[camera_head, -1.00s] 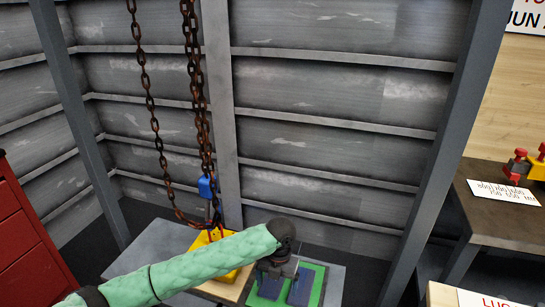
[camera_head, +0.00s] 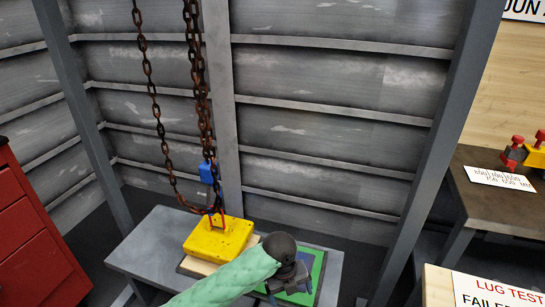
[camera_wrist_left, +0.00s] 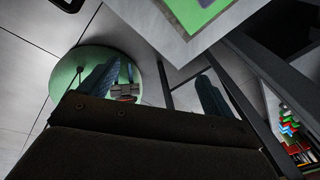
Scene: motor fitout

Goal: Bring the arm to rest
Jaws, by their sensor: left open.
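My left arm in its green sleeve (camera_head: 235,275) comes in from the bottom of the head view, its dark wrist over the right part of the grey table. My left gripper (camera_head: 290,286) hangs from it, partly hidden by the wrist, in front of a green mat (camera_head: 319,272). In the left wrist view, the two blue fingers of the left gripper (camera_wrist_left: 155,88) stand wide apart with nothing between them. My right gripper is in neither view.
A yellow block (camera_head: 218,238) sits on a pale board on the grey table (camera_head: 150,250), under a hanging rusty chain (camera_head: 202,100) with a blue piece (camera_head: 207,172). A red cabinet (camera_head: 30,240) stands left. A brown bench (camera_head: 480,205) and a lettered sign (camera_head: 490,292) are at right.

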